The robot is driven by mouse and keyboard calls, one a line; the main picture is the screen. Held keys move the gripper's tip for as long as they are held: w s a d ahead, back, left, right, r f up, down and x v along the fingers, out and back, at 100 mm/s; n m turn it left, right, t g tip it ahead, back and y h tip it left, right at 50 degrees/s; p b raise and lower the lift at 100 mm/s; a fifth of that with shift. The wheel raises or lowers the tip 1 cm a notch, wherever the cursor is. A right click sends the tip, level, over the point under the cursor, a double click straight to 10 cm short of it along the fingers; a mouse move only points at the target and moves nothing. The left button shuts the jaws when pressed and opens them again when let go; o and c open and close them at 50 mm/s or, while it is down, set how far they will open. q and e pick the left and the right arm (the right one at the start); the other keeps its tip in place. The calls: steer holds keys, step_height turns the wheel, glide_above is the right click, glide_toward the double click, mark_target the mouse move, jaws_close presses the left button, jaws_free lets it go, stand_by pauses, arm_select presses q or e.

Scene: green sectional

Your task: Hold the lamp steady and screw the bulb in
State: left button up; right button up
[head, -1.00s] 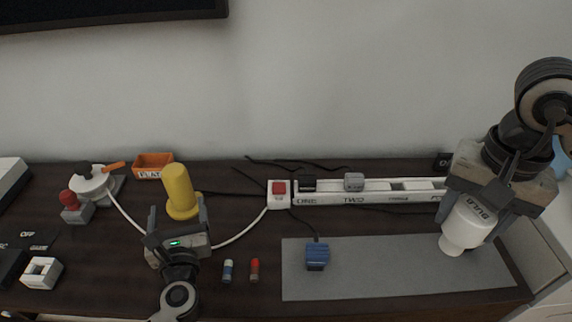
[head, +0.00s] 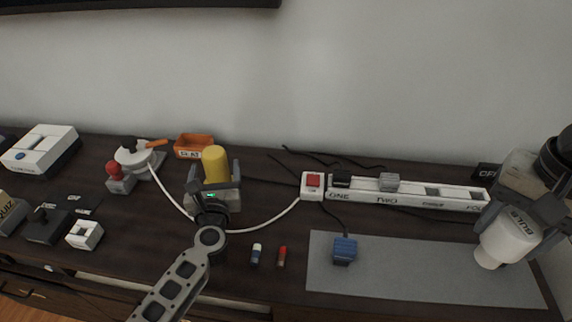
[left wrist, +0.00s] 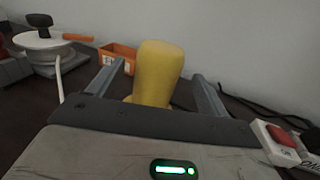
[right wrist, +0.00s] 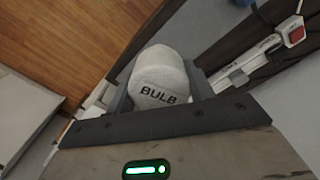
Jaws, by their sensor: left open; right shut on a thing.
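The lamp is a yellow upright post (head: 215,163) standing at the left middle of the table; its lower part is hidden behind my left gripper in the head view. My left gripper (head: 222,172) is open, with a finger on each side of the yellow post, as the left wrist view also shows for the post (left wrist: 157,72). My right gripper (head: 522,222) is shut on the white bulb (head: 507,238), held above the grey mat's right end. The bulb's dark lettering shows in the right wrist view (right wrist: 160,80).
A white power strip (head: 410,194) with a red switch (head: 313,180) lies along the back. A blue block (head: 344,250) sits on the grey mat (head: 420,275). Two small cylinders (head: 256,254) lie in front. An orange tray (head: 193,146), white round device (head: 135,158) and white cable (head: 262,227) are near the lamp.

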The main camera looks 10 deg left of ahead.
arm_select(q)
steer(key=shift+x, duration=2.6)
arm_select(e)
steer(key=shift+r, duration=0.2)
arm_select(q)
steer(key=shift+a, duration=0.1)
steer(key=shift+c, duration=0.4)
